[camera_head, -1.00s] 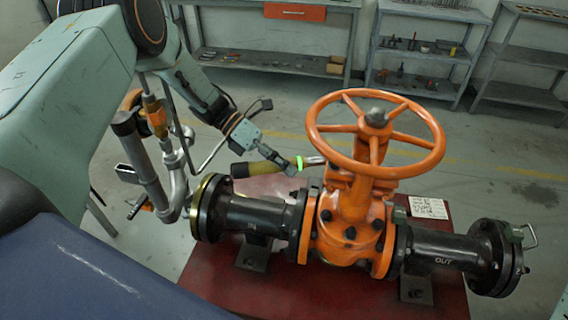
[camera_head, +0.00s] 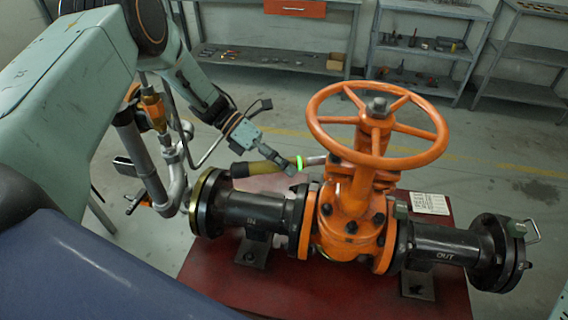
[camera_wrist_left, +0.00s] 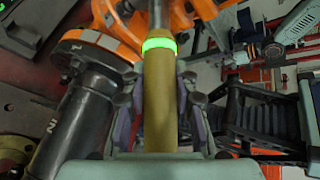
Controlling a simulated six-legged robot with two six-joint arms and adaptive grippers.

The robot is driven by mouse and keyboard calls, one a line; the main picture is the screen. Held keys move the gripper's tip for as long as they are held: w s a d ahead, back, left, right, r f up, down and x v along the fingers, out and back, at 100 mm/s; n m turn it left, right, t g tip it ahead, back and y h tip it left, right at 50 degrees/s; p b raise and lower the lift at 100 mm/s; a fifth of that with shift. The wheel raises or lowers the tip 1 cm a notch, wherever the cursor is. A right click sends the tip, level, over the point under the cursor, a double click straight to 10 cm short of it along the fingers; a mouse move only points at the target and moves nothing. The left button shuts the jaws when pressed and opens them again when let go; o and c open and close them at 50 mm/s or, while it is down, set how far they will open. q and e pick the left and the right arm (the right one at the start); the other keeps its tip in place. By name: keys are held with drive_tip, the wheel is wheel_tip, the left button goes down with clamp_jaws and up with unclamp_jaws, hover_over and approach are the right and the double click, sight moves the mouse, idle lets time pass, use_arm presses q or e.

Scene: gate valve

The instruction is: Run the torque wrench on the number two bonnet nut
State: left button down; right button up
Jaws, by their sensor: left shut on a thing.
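The torque wrench (camera_head: 250,168) has an olive-yellow handle, a glowing green ring and a metal shaft. My left gripper (camera_head: 288,165) is shut on its handle, near the ring. In the left wrist view the handle (camera_wrist_left: 160,105) lies between the fingers of the left gripper (camera_wrist_left: 160,108), pointing forward to the valve. The orange gate valve (camera_head: 345,225) with its orange handwheel (camera_head: 375,125) stands on a red base. The wrench's shaft runs to the bonnet, where its far end is hidden behind the orange body. I cannot tell whether it sits on a nut. My right gripper is not in view.
Black flanged pipes (camera_head: 255,210) run left and right from the valve. A white label sheet (camera_head: 429,203) lies on the red base (camera_head: 300,290). Grey pipework (camera_head: 145,160) stands at the left near my arm. Shelves (camera_head: 425,55) line the back, with open floor before them.

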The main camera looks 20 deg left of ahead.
use_arm(q)
drive_tip(key=shift+w, duration=0.2)
drive_tip(key=shift+f+b, duration=0.15)
drive_tip(key=shift+b, duration=0.15)
drive_tip(key=shift+s+f, duration=0.1)
drive_tip(key=shift+f, duration=0.05)
drive_tip(key=shift+f+b, duration=0.7)
drive_tip(key=shift+f, duration=0.25)
drive_tip(key=shift+f+b, duration=0.3)
drive_tip(key=shift+b, duration=0.1)
